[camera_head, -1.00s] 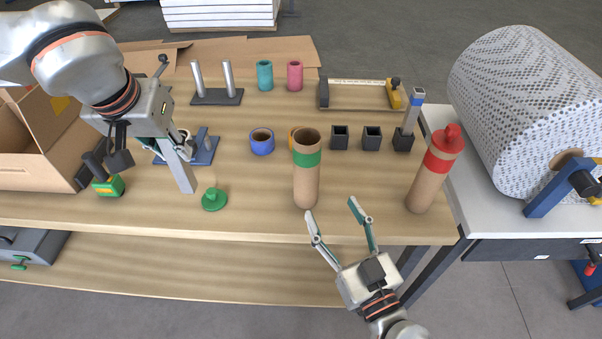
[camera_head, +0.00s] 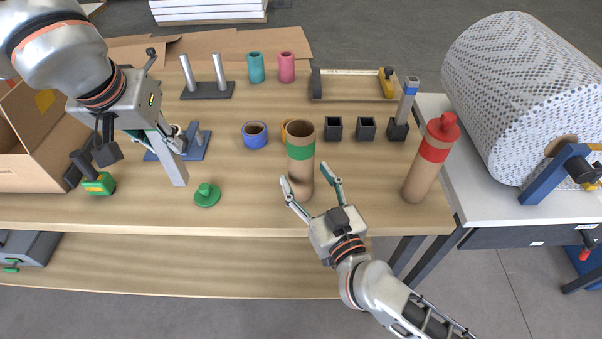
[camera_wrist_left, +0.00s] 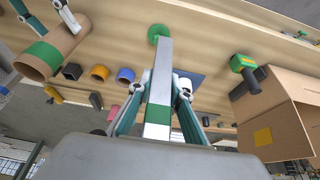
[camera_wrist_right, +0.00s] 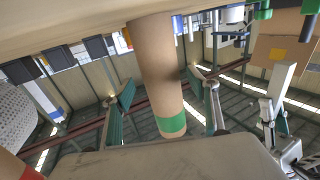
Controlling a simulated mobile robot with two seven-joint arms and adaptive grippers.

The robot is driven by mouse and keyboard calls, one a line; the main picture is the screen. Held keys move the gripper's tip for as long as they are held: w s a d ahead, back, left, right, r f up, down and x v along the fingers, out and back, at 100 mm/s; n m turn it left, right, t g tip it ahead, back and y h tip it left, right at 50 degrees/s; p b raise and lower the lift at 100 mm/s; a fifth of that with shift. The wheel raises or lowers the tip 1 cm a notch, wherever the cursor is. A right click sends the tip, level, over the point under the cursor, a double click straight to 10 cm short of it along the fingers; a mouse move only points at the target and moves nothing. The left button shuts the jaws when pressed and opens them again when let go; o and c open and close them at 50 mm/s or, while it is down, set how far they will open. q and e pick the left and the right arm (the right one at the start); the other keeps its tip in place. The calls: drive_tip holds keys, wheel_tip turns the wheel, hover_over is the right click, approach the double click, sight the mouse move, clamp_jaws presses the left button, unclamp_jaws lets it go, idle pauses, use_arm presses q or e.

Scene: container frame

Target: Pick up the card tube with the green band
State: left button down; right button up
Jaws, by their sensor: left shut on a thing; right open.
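The card tube with the green band (camera_head: 301,163) stands upright near the table's front edge, its top open. My right gripper (camera_head: 304,174) is open, one finger on each side of the tube's lower part, clear of the band. In the right wrist view the tube (camera_wrist_right: 160,65) runs between the two spread fingers, with a gap at the right finger. My left gripper (camera_head: 158,133) is shut on a pale square bar (camera_head: 174,168), held upright over the table's left part. The left wrist view shows a green stripe on this bar (camera_wrist_left: 158,85).
A red-banded tube with a red cap (camera_head: 430,160) stands to the right. A green knobbed lid (camera_head: 207,196) lies left of the green-banded tube. A blue cup (camera_head: 254,138), an orange cup (camera_head: 290,128) and black square holders (camera_head: 334,128) stand behind. A cardboard box (camera_head: 40,150) is at left.

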sight(306, 146)
drive_tip(key=x, duration=0.3)
drive_tip(key=shift+w+a, duration=0.15)
drive_tip(key=shift+a, duration=0.05)
drive_tip(key=shift+r, duration=0.1)
drive_tip(key=c, duration=1.4)
drive_tip(key=shift+o, duration=0.2)
wheel_tip(306, 146, up, 10)
drive_tip(key=p, duration=0.3)
drive_tip(key=shift+p, duration=0.4)
wheel_tip(306, 146, up, 10)
drive_tip(key=shift+b, duration=0.3)
